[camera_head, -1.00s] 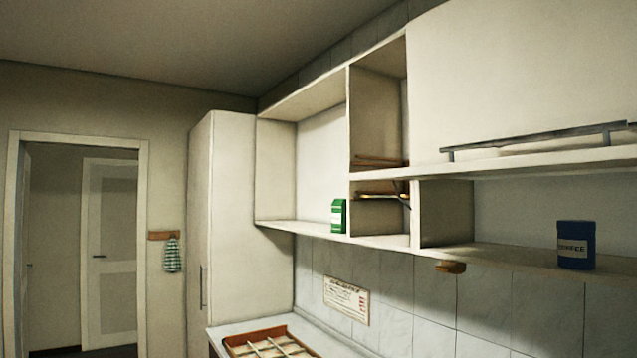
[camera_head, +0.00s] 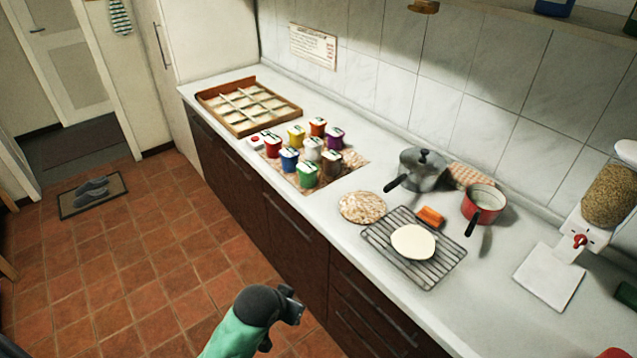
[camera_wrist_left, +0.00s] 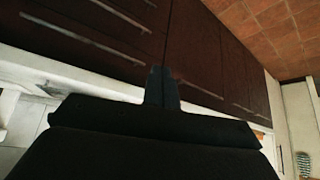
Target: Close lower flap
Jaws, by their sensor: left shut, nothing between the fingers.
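The lower flap is not in the current head view; only the lower shelf (camera_head: 590,30) of the wall cupboard shows along the top right edge. My left gripper (camera_head: 292,304) is low in the head view, in front of the dark base cupboards and left of the counter. It is shut and empty. In the left wrist view its fingers (camera_wrist_left: 162,86) are together before the dark cupboard fronts. My right gripper is in neither view.
The counter (camera_head: 345,205) holds a wooden tray (camera_head: 235,127), several coloured pots, a grey pot (camera_head: 422,172), a red pan (camera_head: 484,203), a wire rack (camera_head: 377,237) and a grain dispenser (camera_head: 608,200). The tiled floor (camera_head: 130,270) at left is mostly clear.

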